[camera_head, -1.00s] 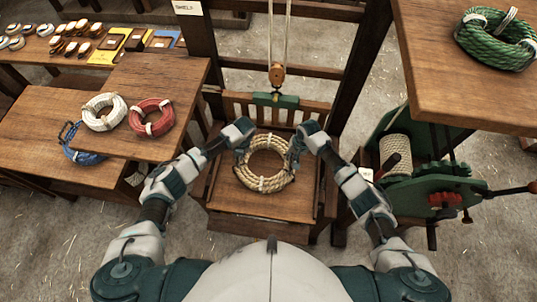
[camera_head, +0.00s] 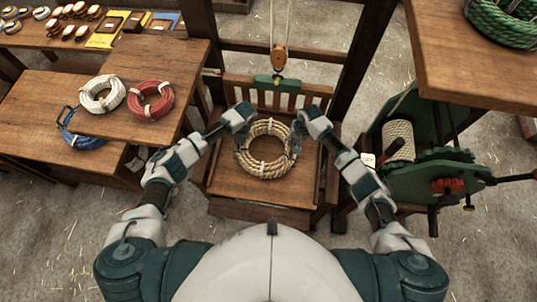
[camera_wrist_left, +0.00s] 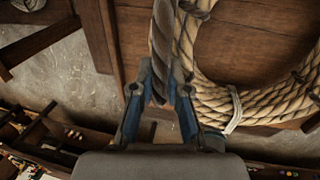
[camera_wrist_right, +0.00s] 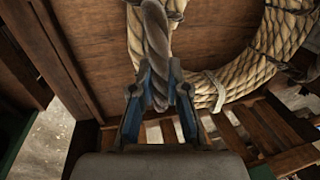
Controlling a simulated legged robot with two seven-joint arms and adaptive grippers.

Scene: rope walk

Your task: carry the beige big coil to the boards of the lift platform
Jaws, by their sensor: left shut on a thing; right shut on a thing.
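The beige big coil (camera_head: 264,171) is a ring of rope with pale ties, over the wooden boards (camera_head: 262,192) of the lift platform. Whether it touches the boards is hard to tell. My left gripper (camera_head: 243,134) is shut on a grey-brown rope loop at the coil's left side; the loop shows between its fingers in the left wrist view (camera_wrist_left: 160,88). My right gripper (camera_head: 296,138) is shut on a similar loop at the right side, also seen in the right wrist view (camera_wrist_right: 158,90). The coil looks about level between both grippers.
A pulley block (camera_head: 279,57) and green bar (camera_head: 277,80) hang above the platform's slatted back. A table at left holds a white coil (camera_head: 101,106), a red coil (camera_head: 137,111) and a blue coil (camera_head: 85,141) lower down. A green winch (camera_head: 430,181) stands at right.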

